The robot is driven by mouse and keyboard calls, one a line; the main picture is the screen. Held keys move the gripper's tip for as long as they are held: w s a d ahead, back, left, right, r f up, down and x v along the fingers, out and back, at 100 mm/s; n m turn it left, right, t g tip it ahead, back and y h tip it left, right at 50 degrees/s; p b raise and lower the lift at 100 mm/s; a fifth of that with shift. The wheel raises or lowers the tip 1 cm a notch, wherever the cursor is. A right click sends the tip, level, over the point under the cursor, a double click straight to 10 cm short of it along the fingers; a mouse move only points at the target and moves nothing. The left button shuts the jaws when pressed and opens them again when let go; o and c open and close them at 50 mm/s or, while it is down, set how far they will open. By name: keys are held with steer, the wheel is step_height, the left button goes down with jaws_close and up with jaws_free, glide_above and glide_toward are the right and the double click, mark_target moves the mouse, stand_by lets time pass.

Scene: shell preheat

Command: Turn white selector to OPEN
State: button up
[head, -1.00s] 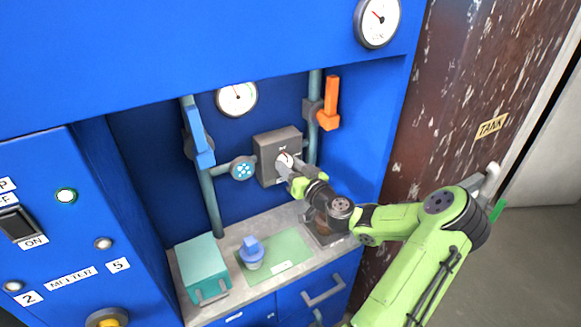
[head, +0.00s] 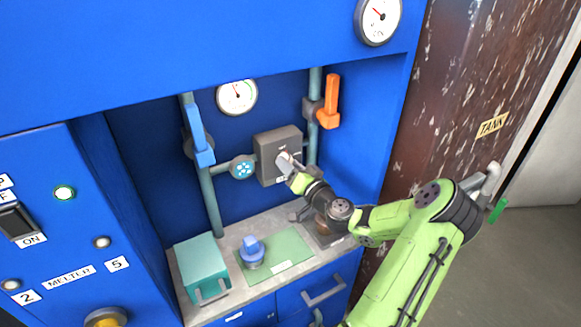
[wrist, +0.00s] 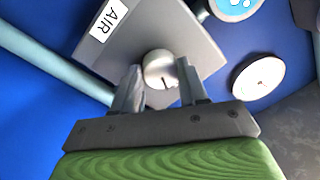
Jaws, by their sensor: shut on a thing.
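The white selector (wrist: 160,68) is a round knob with a dark pointer line, on the front of a grey box (head: 266,158). The box also shows in the wrist view (wrist: 205,45), with an AIR label. My gripper (wrist: 160,84) has one finger on each side of the knob and is shut on it. In the head view my gripper (head: 288,164) is against the box front and covers most of the selector. The OPEN marking is hidden or too small to read.
An orange valve handle (head: 330,100) and a blue lever (head: 196,130) sit on pipes either side of the box. A round gauge (head: 237,97) is above. A teal box (head: 202,266) and a blue-topped item (head: 251,250) stand on the counter (head: 222,240) below.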

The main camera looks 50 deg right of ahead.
steer(key=shift+a+m+h+p, duration=0.2)
steer(key=shift+m+p, duration=0.7)
steer(key=shift+m, duration=2.55)
steer(key=shift+d+m+h+p, duration=0.1)
steer(key=shift+m+h+p, duration=0.5)
steer(key=shift+m, duration=2.85)
steer(key=shift+p, duration=0.3)
steer(key=o, duration=1.1)
steer(key=shift+c, duration=0.2)
